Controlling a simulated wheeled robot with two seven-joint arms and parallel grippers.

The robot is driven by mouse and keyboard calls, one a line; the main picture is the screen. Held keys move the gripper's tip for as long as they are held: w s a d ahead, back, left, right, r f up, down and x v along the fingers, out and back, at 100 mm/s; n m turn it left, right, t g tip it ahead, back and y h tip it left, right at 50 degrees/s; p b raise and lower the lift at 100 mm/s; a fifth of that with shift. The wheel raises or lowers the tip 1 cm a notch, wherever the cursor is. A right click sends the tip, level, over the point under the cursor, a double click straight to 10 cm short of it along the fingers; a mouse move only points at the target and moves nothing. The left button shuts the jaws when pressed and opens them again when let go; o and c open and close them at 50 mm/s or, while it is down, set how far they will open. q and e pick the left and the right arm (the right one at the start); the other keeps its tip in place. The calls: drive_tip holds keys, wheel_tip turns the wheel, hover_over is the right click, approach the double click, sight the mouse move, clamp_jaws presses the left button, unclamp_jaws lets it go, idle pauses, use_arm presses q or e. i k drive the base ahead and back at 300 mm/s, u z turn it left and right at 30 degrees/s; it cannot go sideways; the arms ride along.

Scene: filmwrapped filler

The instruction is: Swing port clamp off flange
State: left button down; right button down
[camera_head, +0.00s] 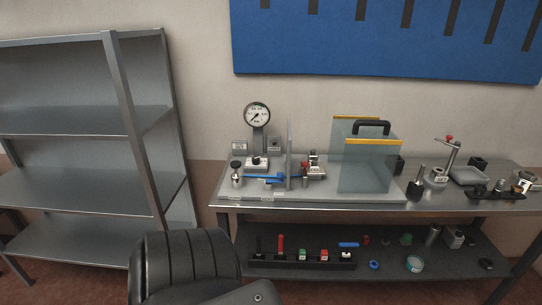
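On the workbench stands a test rig with a round pressure gauge (257,115) on a grey post. Below it are a small grey block with a black knob (256,163) and a silver cylinder with a black top (237,175). A blue bar or lever (262,178) lies low in front, near a thin upright clear panel (289,155). Small metal fittings with a red part (314,170) sit just right of the panel. The port clamp and flange are too small to tell apart among these parts. Neither of my grippers is in view.
A clear guard with yellow top edges and a black handle (371,127) stands right of the fittings. The lower shelf (400,286) holds small parts. Empty metal shelving (60,120) stands left.

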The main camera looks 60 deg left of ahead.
sight(305, 164)
drive_tip(key=u, duration=0.4)
drive_tip(key=i, duration=0.35)
drive_tip(key=u, duration=0.4)
